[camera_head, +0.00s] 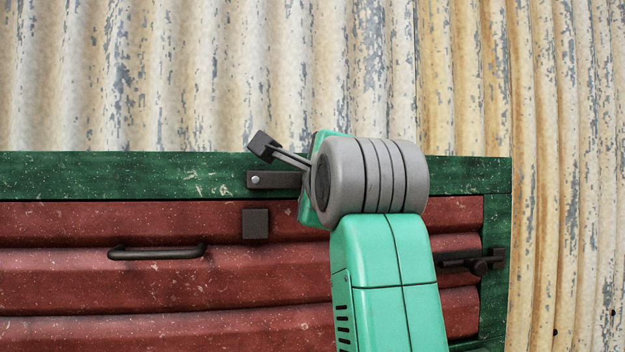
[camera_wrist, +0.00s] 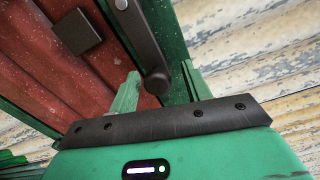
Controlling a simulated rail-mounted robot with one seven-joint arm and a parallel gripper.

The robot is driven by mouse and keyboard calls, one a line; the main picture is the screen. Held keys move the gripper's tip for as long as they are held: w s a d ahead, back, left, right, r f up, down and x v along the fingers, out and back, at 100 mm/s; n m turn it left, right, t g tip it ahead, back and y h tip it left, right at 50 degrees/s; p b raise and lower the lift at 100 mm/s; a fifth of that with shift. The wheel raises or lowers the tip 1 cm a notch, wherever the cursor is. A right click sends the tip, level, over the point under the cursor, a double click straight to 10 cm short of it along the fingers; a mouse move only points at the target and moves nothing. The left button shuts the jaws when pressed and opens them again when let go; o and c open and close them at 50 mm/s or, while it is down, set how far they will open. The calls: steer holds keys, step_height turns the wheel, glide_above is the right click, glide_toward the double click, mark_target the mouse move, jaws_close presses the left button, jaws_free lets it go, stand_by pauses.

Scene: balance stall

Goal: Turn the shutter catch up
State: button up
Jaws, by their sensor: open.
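The shutter catch (camera_head: 283,180) is a dark bar lying level on the green top rail, with a bright bolt near its left end. Its right part is hidden behind my arm in the head view. In the wrist view the catch (camera_wrist: 137,35) runs down to a rounded end that sits between the two green fingers of my gripper (camera_wrist: 162,82). The fingers are spread, one on each side of that end, with a gap visible at least on the left; I cannot tell whether either touches. The gripper's fingers are hidden in the head view.
The red slatted shutter (camera_head: 120,290) carries a dark square block (camera_head: 256,223) below the catch and a handle (camera_head: 157,252) at left. A second dark latch (camera_head: 475,262) is at the right edge. Corrugated sheet (camera_head: 200,70) rises above the green rail (camera_head: 100,175).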

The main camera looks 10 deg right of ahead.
steer(key=s+b, duration=0.3)
steer(key=s, duration=0.4)
steer(key=shift+s+d, duration=0.15)
steer(key=shift+s, duration=0.25)
steer(key=s+a+f+n+t, duration=0.2)
steer(key=s+a+f+n, duration=0.1)
steer(key=f+n, duration=0.35)
steer(key=s+a+f+n+t, duration=0.25)
steer(key=a+f+n, duration=0.2)
steer(key=f, duration=0.25)
steer(key=s+a+f+n+t, duration=0.1)
steer(key=s+f+n, duration=0.1)
steer(key=s+n, duration=0.2)
steer(key=s+a+f+n+t, duration=0.1)
steer(key=s+f+n, duration=0.2)
steer(key=s, duration=0.8)
steer(key=shift+s+a+f+n, duration=0.15)
steer(key=shift+s+a+n, duration=0.1)
steer(key=shift+n, duration=0.75)
steer(key=shift+w+t, duration=0.1)
steer(key=shift+t, duration=0.15)
steer(key=shift+c, duration=0.5)
